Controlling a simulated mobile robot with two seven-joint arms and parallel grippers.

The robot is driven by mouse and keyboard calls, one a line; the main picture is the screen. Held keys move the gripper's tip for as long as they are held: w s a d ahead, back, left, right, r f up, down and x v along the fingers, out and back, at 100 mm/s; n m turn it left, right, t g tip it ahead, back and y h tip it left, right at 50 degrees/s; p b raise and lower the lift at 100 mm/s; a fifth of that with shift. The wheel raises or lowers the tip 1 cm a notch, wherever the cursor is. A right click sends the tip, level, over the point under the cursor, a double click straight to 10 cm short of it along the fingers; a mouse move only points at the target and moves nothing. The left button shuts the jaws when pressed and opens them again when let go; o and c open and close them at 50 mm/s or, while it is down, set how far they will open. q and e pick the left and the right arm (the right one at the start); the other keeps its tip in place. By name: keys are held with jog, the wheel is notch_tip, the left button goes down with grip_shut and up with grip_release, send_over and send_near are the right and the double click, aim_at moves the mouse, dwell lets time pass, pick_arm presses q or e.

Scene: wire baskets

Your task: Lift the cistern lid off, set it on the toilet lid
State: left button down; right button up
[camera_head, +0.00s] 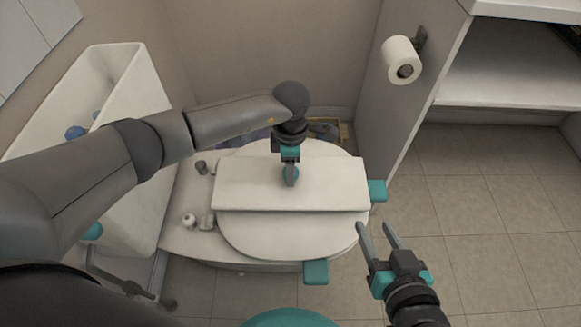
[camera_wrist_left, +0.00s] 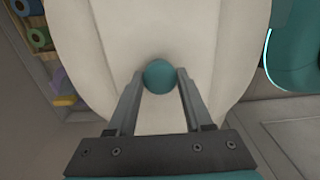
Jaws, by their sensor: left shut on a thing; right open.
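The cistern lid (camera_head: 335,185) is a white rectangular slab with a round teal knob. It lies level over the rounded white toilet lid (camera_head: 290,238), across its middle; I cannot tell whether it touches. My left gripper (camera_head: 291,174) is over the slab, shut on the knob. In the left wrist view the teal knob (camera_wrist_left: 160,76) sits between both fingertips, with the slab (camera_wrist_left: 150,28) below. The white cistern (camera_head: 140,170) at the left stands open on top, with blue parts inside, partly behind my left arm. My right gripper (camera_head: 376,230) is open and empty, right of the toilet.
A paper roll (camera_head: 401,60) hangs on the partition at the right, beside a white shelf unit (camera_head: 505,85). Small fittings (camera_head: 196,220) sit on the toilet's left part. A container with coloured things (camera_wrist_left: 40,40) stands on the floor behind the toilet. Tiled floor at the right is clear.

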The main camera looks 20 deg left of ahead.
pick_arm(q)
jog(key=shift+f+b, duration=0.5)
jog(key=shift+f, duration=0.05)
dwell(0.4)
jog(key=c, duration=0.6)
grip_release()
jog(key=o, duration=0.4)
